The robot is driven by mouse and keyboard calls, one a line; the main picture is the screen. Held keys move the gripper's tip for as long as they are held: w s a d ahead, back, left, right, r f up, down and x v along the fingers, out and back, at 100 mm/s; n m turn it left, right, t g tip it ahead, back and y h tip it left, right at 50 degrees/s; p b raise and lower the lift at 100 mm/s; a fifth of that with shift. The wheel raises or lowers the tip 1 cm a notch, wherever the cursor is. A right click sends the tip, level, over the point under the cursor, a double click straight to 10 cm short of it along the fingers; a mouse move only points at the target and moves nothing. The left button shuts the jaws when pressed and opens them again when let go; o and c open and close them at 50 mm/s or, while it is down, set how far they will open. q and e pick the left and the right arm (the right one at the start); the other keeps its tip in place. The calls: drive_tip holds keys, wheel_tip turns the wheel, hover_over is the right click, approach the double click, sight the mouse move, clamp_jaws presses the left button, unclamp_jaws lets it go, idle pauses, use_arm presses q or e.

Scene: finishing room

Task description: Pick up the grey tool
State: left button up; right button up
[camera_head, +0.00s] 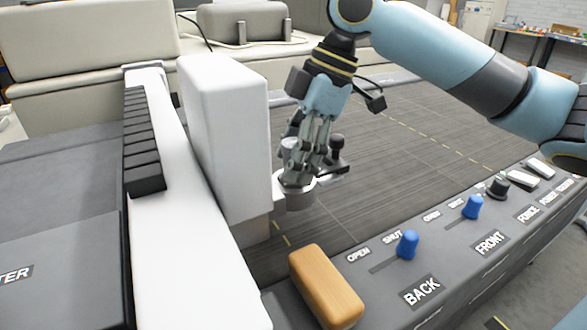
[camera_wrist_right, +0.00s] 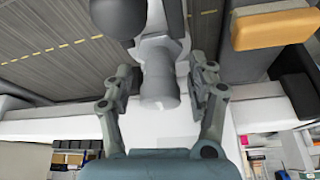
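The grey tool (camera_wrist_right: 158,82) shows in the right wrist view as a pale grey cylinder standing between the two fingers of my right gripper (camera_wrist_right: 165,82). A narrow gap shows beside its right side; on the left I cannot tell whether the finger touches it. In the head view my right gripper (camera_head: 308,165) points down at the tool beside a tall white housing, with a silver round part (camera_head: 297,190) and a black knob (camera_head: 337,143) showing around the fingers. The fingers partly hide the tool there. My left gripper is not in view.
The white housing (camera_head: 225,125) stands close left of the gripper. An orange block (camera_head: 326,287) lies in front. A control panel (camera_head: 375,300) with blue knobs (camera_head: 407,244) runs along the front right. The dark slatted bed (camera_head: 400,150) is clear to the right.

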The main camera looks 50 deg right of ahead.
clamp_jaws()
drive_tip(key=shift+r, duration=0.1)
